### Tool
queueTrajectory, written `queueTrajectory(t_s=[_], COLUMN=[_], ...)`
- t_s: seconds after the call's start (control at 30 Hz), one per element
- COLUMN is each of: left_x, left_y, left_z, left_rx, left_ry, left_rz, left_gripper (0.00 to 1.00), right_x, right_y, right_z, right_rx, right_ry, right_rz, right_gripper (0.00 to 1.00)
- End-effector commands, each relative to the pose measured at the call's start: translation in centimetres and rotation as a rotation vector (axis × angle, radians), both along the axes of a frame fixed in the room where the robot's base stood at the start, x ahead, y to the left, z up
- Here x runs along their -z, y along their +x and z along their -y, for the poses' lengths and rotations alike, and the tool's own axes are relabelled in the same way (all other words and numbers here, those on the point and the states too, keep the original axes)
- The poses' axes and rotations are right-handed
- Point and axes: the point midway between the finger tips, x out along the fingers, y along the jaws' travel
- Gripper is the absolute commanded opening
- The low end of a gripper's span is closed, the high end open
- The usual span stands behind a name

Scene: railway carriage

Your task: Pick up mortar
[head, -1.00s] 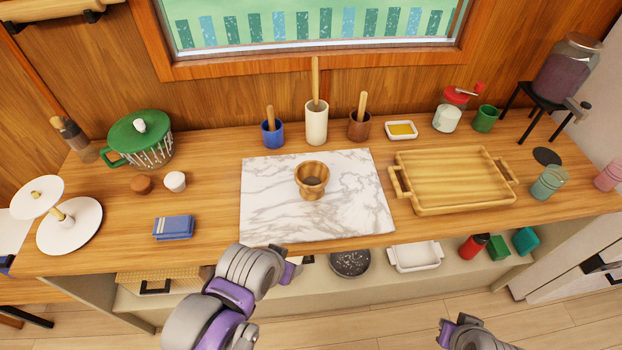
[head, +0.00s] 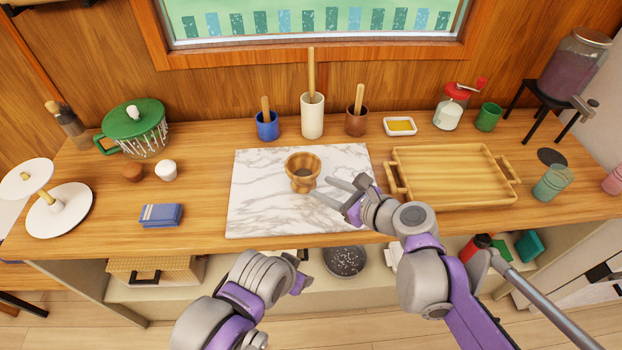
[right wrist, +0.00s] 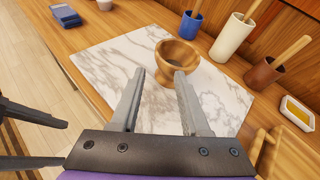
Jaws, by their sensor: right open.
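The mortar is a wooden footed bowl (head: 303,171) standing upright on the marble board (head: 262,212). In the right wrist view the bowl (right wrist: 177,60) is just beyond the fingertips, nearer the right finger. My right gripper (head: 328,187) is open and empty, to the right of the bowl and pointing at it.
Blue (head: 267,126), white (head: 312,116) and brown (head: 356,120) cups with wooden sticks stand behind the board. A wooden tray (head: 452,200) is right of it, near my right arm. The board's left part is clear.

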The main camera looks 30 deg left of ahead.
Motion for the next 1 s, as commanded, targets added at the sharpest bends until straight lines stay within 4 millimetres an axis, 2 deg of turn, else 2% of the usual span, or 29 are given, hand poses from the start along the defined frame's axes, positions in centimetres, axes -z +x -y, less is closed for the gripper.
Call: queueTrajectory(t_s=[0.3,0.53,0.8,1.0], left_x=[0.1,0.0,-0.3,-0.3], left_y=[0.0,0.0,0.1,0.1], left_z=[0.0,0.0,0.0,0.0], left_rx=[0.000,0.000,0.000,0.000], left_ry=[0.000,0.000,0.000,0.000], left_rz=[0.000,0.000,0.001,0.001], left_gripper=[0.61,0.61,0.61,0.61], right_x=[1.6,2.2,3.7,4.0], right_y=[1.4,1.9,3.0,3.2], right_z=[-4.3,-5.8,-9.2,-9.8], right_rx=[0.006,0.007,0.005,0.007], right_ry=[0.019,0.018,0.018,0.017], right_rz=[-0.024,-0.022,-0.021,-0.022], right_gripper=[0.46,0.46,0.46,0.46])
